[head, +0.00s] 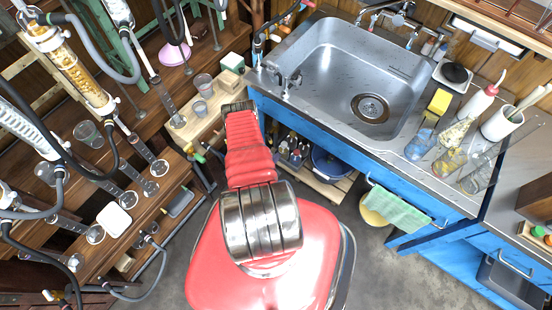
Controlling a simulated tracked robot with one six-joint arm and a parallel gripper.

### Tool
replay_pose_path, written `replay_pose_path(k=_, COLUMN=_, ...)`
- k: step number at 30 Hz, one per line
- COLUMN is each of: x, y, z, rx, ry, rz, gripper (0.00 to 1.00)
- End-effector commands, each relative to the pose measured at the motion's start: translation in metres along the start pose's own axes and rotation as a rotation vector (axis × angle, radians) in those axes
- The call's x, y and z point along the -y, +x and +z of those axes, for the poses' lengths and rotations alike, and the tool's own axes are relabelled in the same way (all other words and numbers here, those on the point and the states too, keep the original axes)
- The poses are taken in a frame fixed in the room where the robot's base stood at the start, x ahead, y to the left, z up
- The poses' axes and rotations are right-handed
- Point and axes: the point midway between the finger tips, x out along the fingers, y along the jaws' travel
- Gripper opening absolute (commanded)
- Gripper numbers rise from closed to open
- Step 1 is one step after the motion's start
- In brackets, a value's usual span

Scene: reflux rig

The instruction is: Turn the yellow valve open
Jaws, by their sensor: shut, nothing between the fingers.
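A small yellow piece (187,148), which looks like the yellow valve, sits at the front edge of the wooden bench on the left, beside a small green fitting. It is too small to tell which way its handle points. My red arm reaches up the picture from my base, and my dark gripper (237,107) is at its far end, near the bench corner. My gripper is shut and holds nothing. It is to the right of and above the yellow piece in the picture, apart from it. The fingertips are hard to make out.
A steel sink (345,75) in a blue cabinet stands right of my gripper. Beakers (203,83) stand on the bench close to it. Glassware and hoses crowd the left. Bottles (290,150) sit under the sink. A green towel (400,208) hangs on the cabinet front.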

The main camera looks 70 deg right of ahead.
Motion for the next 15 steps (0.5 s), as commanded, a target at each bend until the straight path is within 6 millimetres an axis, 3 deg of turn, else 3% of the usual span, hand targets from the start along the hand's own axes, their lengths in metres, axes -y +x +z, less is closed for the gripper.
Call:
replay_pose_path(k=9, x=-0.024, y=-0.044, z=0.012, rx=0.002, ry=-0.003, rz=-0.001, gripper=0.00)
replay_pose_path(k=15, x=-0.029, y=-0.054, z=0.014, rx=0.000, ry=-0.001, rz=-0.001, gripper=0.00)
